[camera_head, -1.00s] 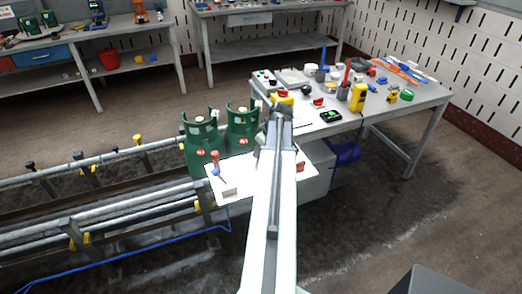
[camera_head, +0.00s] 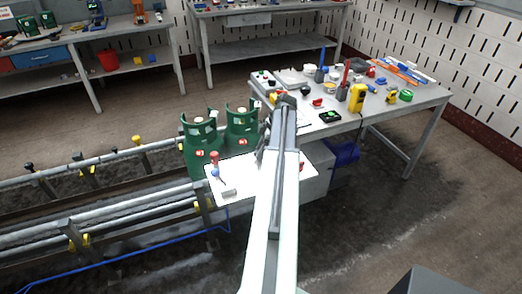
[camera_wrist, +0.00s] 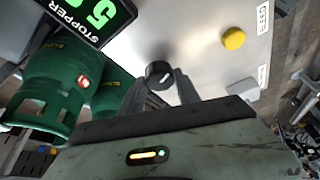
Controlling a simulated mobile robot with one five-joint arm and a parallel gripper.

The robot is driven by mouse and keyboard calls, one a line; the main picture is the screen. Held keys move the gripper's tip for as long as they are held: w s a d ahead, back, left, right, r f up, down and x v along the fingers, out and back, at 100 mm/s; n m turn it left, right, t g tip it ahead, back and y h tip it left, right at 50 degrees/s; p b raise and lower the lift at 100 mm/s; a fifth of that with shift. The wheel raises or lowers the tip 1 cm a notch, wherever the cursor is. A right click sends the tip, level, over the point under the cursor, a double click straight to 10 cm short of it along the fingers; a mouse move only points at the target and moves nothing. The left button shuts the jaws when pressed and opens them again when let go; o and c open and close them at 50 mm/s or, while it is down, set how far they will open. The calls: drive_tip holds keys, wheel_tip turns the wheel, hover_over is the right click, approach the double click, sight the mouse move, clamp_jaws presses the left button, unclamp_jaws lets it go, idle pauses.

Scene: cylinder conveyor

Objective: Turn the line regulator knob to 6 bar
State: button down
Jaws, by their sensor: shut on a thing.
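A round black knob (camera_wrist: 159,73) with a white pointer mark stands on a pale panel (camera_wrist: 205,60) in the wrist view. My gripper (camera_wrist: 161,84) has its two grey fingers on either side of the knob, shut on it. The pointer mark runs at a slant; I can see no bar scale around it. In the head view my arm hides the knob and fingers.
A yellow button (camera_wrist: 233,39) and a grey block (camera_wrist: 245,91) are right of the knob. Green gas cylinders (camera_head: 201,143) stand left of my arm, beside the conveyor rails (camera_head: 110,215). A cluttered workbench (camera_head: 425,98) is at the right. Floor at the right is clear.

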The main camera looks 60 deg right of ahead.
drive_tip(key=shift+s, duration=0.15)
idle(0.3)
drive_tip(key=c, duration=0.9)
unclamp_jaws()
drive_tip(key=shift+r, duration=0.1)
drive_tip(key=p+v, duration=0.7)
drive_tip(key=shift+s+d+r, duration=0.1)
drive_tip(key=shift+d+r, duration=0.05)
drive_tip(key=shift+r, duration=0.1)
